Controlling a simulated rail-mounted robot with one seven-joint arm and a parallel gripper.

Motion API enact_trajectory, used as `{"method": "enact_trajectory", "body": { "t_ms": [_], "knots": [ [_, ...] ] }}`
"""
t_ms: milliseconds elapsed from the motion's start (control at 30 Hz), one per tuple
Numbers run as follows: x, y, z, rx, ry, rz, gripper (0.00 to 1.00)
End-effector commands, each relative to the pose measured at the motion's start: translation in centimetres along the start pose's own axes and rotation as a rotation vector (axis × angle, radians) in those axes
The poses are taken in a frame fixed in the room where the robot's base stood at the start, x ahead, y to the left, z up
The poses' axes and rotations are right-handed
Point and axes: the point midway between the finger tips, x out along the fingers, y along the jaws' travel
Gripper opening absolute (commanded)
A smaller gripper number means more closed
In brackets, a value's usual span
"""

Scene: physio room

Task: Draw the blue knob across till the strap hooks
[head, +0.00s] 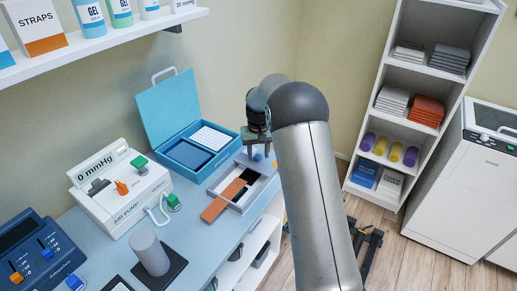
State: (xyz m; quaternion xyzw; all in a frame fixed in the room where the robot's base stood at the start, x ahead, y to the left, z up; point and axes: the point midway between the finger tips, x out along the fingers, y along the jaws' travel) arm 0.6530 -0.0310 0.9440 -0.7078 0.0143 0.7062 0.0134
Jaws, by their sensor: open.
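A pale grey tray-like fixture (214,186) sits on the blue counter, with a dark inside. A brown-orange strap (213,209) lies along it, and its near end sticks out over the fixture's front left edge. A small blue knob (257,157) shows at the fixture's far end, directly under my gripper in the picture. My gripper (257,151) points down with its fingers apart, at or just above the knob. I cannot tell whether the fingers touch it. The hook point is too small to make out, and my arm hides what lies right of the fixture.
An open blue case (168,128) stands behind the fixture. A white air pump (118,190) and a grey cylinder (150,252) on a dark pad stand to the left. A wall shelf (110,42) hangs above. The counter's right edge runs close by the fixture.

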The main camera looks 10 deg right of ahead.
Motion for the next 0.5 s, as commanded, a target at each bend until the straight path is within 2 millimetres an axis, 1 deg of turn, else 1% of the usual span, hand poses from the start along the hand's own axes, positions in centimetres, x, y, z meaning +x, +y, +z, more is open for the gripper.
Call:
{"method": "enact_trajectory", "body": {
  "t_ms": [133,233,367,500],
  "knots": [
    [-1.0,0.0,-0.1,0.000,0.003,0.000,0.42],
    [-2.7,0.0,-0.1,0.000,0.005,0.000,0.42],
    [-5.7,0.0,-0.1,0.000,0.006,0.000,0.42],
    [-9.2,0.0,-0.1,0.000,0.007,0.000,0.42]
  ]
}}
